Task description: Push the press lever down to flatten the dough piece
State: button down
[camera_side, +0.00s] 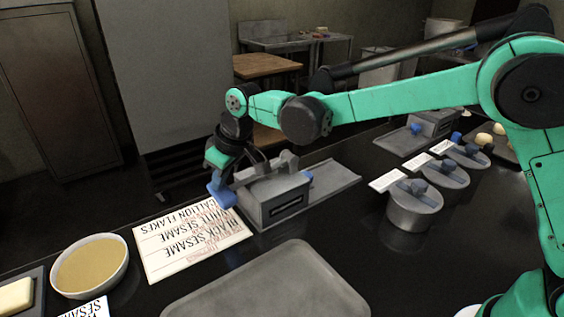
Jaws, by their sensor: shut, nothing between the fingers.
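The press (275,204) is a grey metal box with a dark slot in its front, standing on the black counter. Its grey lever arm (262,170) runs from the top of the box down to the left, to a blue handle (222,193). My gripper (220,178) is shut at the handle's upper end, from above. It seems to touch the handle, but the exact contact is hidden. The lever slopes low to the left. I cannot see the dough piece; the inside of the press is dark.
A printed sheet (160,246) lies left of the press, with a bowl (91,266) beyond it. An empty grey tray (268,289) is in front. Lidded round containers (413,212) and another grey machine (434,122) stand to the right.

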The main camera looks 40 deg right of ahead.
notch_tip(320, 180, up, 14)
jog(key=d, duration=0.1)
jog(key=shift+r, duration=0.25)
dwell(1.0)
jog(key=s+d+f+m+t, duration=0.1)
jog(key=s+d+m+t, duration=0.15)
jog(key=s+d, duration=0.6)
jog(key=s+d+f+m+h, duration=0.2)
jog(key=s+d+f, duration=0.4)
jog(key=s+f, duration=0.3)
jog(key=shift+s+d+f+m+t, duration=0.35)
jog(key=shift+s+m, duration=0.1)
jog(key=shift+m, duration=0.3)
